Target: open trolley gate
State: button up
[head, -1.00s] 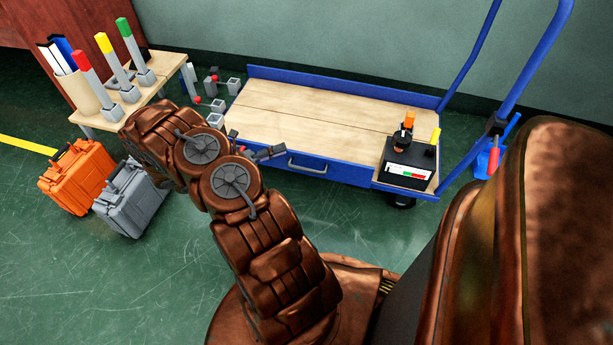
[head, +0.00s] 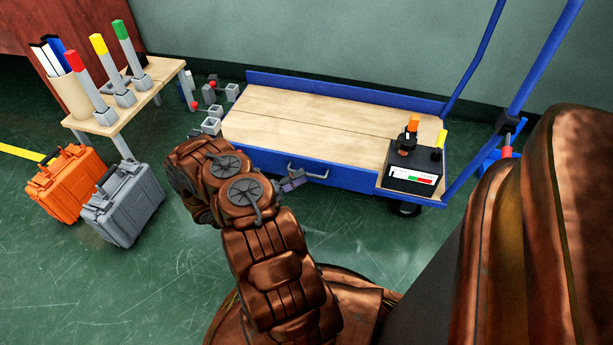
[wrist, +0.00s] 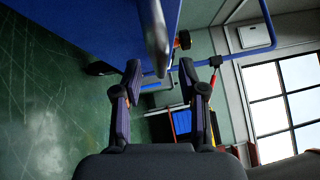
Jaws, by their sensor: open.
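The blue trolley (head: 300,115) has a wooden deck and a low blue front gate (head: 345,178), which stands upright along the near edge. A silver bar handle (head: 307,172) is on the gate's outer face. My gripper (head: 293,181) is close to the handle's left end, partly hidden behind my arm. In the wrist view, my open gripper (wrist: 159,66) has its two fingers spread, with nothing held. The handle (wrist: 156,38) hangs just ahead of the gap between the fingertips, beside the blue gate (wrist: 105,22). I cannot tell if they touch.
A black box (head: 413,178) with an orange-topped knob sits on the trolley's right corner. A wooden table (head: 122,122) with coloured-top posts stands left. An orange case (head: 67,182) and a grey case (head: 124,204) stand on the floor. The green floor before the trolley is clear.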

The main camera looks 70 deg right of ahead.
jog(key=shift+b+x, duration=0.35)
jog(key=shift+x, duration=1.15)
grip_shut()
